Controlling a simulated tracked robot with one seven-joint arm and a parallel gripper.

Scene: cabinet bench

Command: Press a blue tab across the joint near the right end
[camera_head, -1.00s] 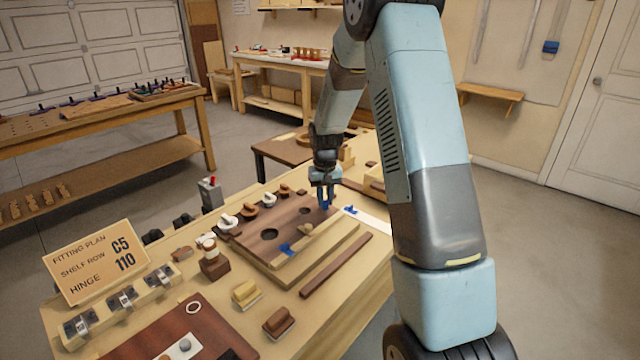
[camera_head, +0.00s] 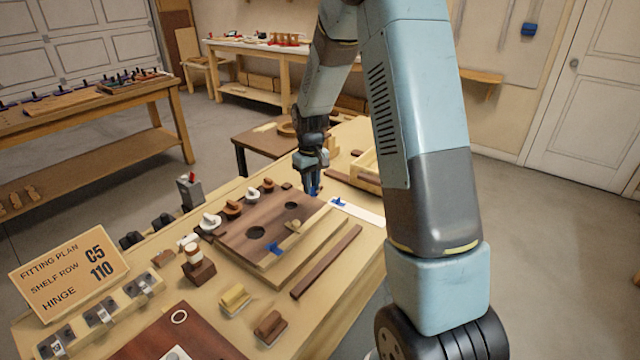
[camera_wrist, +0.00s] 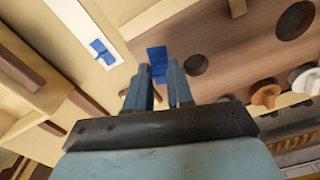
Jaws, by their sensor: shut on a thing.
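My gripper (camera_head: 313,188) is over the far right end of the brown panel (camera_head: 245,215). In the wrist view its fingers (camera_wrist: 158,82) are shut on a blue tab (camera_wrist: 157,57), which lies in front of the panel (camera_wrist: 215,45). I cannot tell whether the tab touches the panel. A pale strip (camera_head: 318,228) runs along the panel's front side, making the joint. Another blue tab (camera_head: 274,250) sits across the joint near the left end. A further blue tab (camera_head: 339,202) lies on a white strip (camera_head: 362,213); it also shows in the wrist view (camera_wrist: 103,50).
A dark bar (camera_head: 327,262) lies in front of the panel. Light and dark blocks (camera_head: 236,298) stand near the front. Knobs (camera_head: 232,208) line the panel's back. A pale tray (camera_head: 355,168) is beyond the white strip. A sign (camera_head: 69,275) stands at left.

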